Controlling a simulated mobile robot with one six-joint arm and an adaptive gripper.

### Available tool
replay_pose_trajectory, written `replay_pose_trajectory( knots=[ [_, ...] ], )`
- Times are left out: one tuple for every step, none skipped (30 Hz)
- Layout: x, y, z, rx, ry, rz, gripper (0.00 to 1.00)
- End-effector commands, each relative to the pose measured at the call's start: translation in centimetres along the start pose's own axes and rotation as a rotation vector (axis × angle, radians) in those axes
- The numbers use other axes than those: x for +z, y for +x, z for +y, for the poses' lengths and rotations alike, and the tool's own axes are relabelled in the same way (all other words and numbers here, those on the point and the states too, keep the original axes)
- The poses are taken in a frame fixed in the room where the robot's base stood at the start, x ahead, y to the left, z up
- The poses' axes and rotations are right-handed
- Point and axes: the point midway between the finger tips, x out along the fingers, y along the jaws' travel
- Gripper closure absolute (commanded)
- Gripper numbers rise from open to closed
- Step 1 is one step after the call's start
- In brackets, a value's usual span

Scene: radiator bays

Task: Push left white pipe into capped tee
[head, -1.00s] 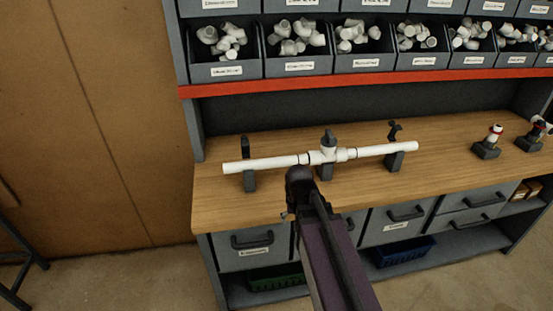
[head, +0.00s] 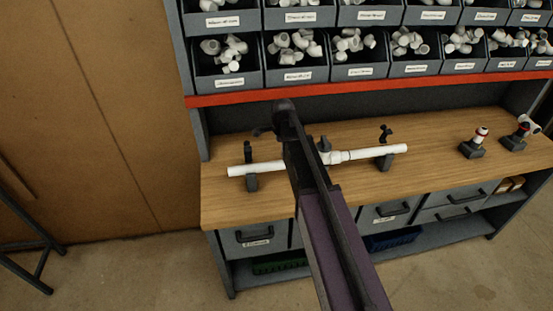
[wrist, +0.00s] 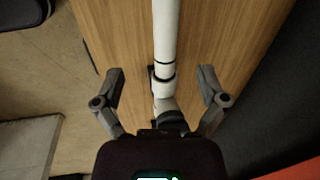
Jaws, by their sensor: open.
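The left white pipe (head: 255,169) lies level over the bench in a dark clamp stand (head: 252,182). My arm hides its inner end in the head view. The tee (head: 333,157) with its dark cap (head: 324,144) is partly hidden behind my arm. In the wrist view the left pipe (wrist: 166,28) runs up the picture from the tee (wrist: 165,104), with dark rings near the joint. I cannot tell how deep the pipe sits. My gripper (wrist: 162,75) is open, its fingers on either side of the joint, apart from it. The dark cap (wrist: 173,118) is just before the palm.
The right white pipe (head: 375,152) rests on another clamp stand (head: 384,162). Labelled bins of fittings (head: 300,70) and a red shelf edge (head: 350,88) are above the bench back. Small fitting stands (head: 472,148) are at the right. The front wooden top (head: 225,205) is clear.

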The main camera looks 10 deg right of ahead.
Motion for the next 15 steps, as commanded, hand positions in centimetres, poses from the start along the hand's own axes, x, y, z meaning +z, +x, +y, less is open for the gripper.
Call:
replay_pose_trajectory(
  knots=[
    [-0.01,-0.38,-0.6,-0.003,0.02,0.0,0.08],
    [-0.01,-0.41,-0.73,-0.004,0.031,0.0,0.08],
    [-0.01,-0.43,-0.84,-0.006,0.041,0.0,0.08],
    [-0.01,-0.43,-0.88,-0.006,0.045,0.0,0.08],
    [0.0,-0.42,-0.9,-0.006,0.048,0.0,0.08],
    [0.0,-0.39,-0.9,-0.007,0.05,0.0,0.08],
    [0.01,-0.37,-0.88,-0.007,0.05,0.0,0.08],
    [0.01,-0.36,-0.86,-0.007,0.05,0.0,0.08],
    [0.02,-0.35,-0.85,-0.007,0.05,0.0,0.08],
    [0.03,-0.35,-0.84,-0.006,0.049,0.0,0.08],
    [0.03,-0.35,-0.84,-0.006,0.049,0.0,0.08],
    [0.04,-0.35,-0.84,-0.006,0.049,0.0,0.08],
    [0.04,-0.34,-0.84,-0.006,0.048,0.0,0.08],
    [0.05,-0.34,-0.83,-0.006,0.048,0.0,0.08],
    [0.05,-0.31,-0.83,-0.006,0.048,0.0,0.08]
  ],
)
